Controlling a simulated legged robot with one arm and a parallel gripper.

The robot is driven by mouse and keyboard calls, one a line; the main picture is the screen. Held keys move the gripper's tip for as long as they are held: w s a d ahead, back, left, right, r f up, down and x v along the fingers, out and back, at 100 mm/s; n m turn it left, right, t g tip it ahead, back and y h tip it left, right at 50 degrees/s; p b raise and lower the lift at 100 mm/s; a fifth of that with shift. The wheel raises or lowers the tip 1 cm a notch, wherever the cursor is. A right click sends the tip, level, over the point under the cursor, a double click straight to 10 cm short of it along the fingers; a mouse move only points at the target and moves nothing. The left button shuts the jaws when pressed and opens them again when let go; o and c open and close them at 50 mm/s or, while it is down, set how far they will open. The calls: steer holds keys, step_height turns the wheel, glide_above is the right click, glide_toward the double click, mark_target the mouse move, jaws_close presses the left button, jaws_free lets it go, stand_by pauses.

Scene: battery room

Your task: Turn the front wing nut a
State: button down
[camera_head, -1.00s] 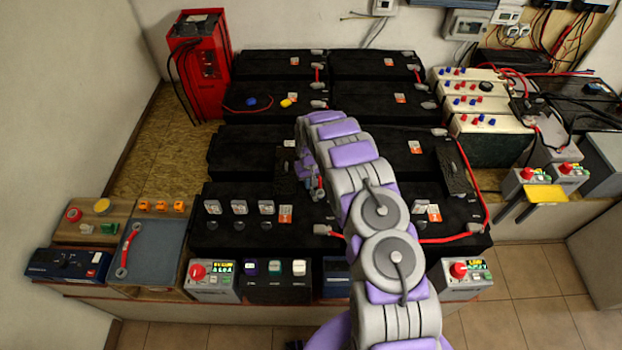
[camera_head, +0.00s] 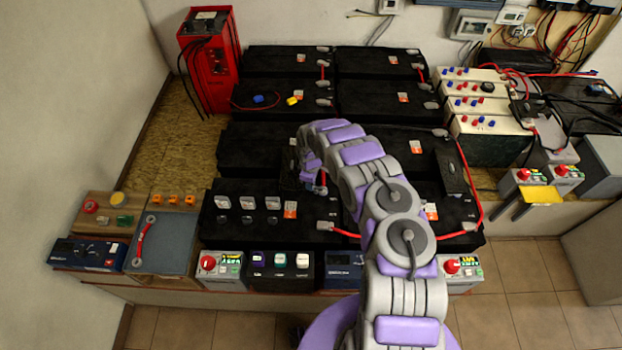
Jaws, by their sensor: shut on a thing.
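My gripper (camera_head: 316,188) is at the end of my purple and grey arm, low over the back edge of the front black battery (camera_head: 270,228). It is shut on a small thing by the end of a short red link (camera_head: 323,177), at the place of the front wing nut. The wing nut itself is too small and too covered by the fingers to make out. Behind the gripper is the second-row black battery (camera_head: 250,150). My arm covers part of the batteries to the right.
Several control boxes stand along the front ledge, among them one with a red knob (camera_head: 208,264). A red charger (camera_head: 210,65) stands at back left. A red cable (camera_head: 473,190) runs at right.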

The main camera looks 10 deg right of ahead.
steer(key=shift+s+r+n+p, duration=0.15)
steer(key=shift+n+p, duration=0.6)
steer(key=shift+n, duration=0.85)
steer(key=c, duration=1.4)
jaws_free()
steer(key=shift+s, duration=0.1)
steer(key=shift+c, duration=0.2)
step_height(320, 180, up, 17)
steer(key=p, duration=0.1)
steer(key=shift+p, duration=0.3)
steer(key=shift+r, duration=0.1)
